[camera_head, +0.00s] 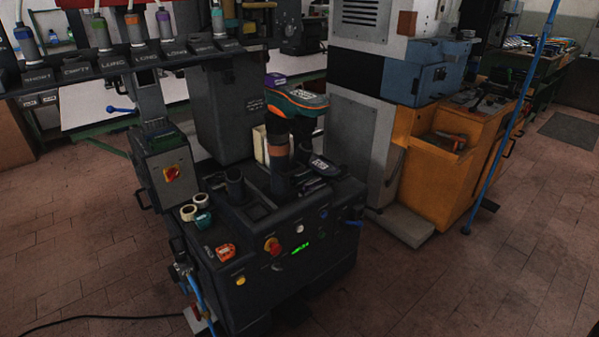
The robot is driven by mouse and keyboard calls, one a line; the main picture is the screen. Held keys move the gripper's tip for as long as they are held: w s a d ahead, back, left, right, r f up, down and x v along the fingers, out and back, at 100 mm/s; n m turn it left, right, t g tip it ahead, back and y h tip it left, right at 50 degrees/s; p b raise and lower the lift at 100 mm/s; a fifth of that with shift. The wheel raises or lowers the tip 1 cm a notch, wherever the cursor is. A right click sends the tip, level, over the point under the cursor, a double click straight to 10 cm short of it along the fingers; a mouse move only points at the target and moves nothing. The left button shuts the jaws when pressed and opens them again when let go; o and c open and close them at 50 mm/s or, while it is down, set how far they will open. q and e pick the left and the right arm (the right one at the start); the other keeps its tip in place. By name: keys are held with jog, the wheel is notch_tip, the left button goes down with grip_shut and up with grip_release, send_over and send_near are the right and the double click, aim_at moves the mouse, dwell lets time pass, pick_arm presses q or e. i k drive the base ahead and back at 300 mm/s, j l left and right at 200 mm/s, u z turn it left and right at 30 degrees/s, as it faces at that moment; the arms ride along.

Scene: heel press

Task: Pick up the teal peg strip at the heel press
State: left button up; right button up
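The heel press (262,240) stands in the middle of the view, a dark machine with a low table and a control panel at its front. On the left of its table lies a small teal item (203,219), beside two whitish roll-like items (188,212). It looks like a short coil and may be the teal peg strip; it is too small to be sure. An orange item (226,252) lies in front of it. Neither of my grippers is in view.
An orange and teal shoe (297,104) sits on a post of the press. A labelled rack with several bottles (100,32) hangs over the upper left. An orange cabinet (440,180) and a blue pole (500,140) stand right. The floor at front right is clear.

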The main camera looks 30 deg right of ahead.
aim_at(300, 177)
jog(key=i+l+u, duration=0.1)
jog(key=l, duration=0.3)
jog(key=i+l+u, duration=0.1)
jog(key=l, duration=0.3)
jog(key=i+l+u, duration=0.15)
jog(key=l, duration=0.25)
jog(key=i+l+u, duration=0.1)
jog(key=l, duration=0.35)
jog(key=i+l+u, duration=0.1)
jog(key=l, duration=0.35)
jog(key=i+j, duration=0.05)
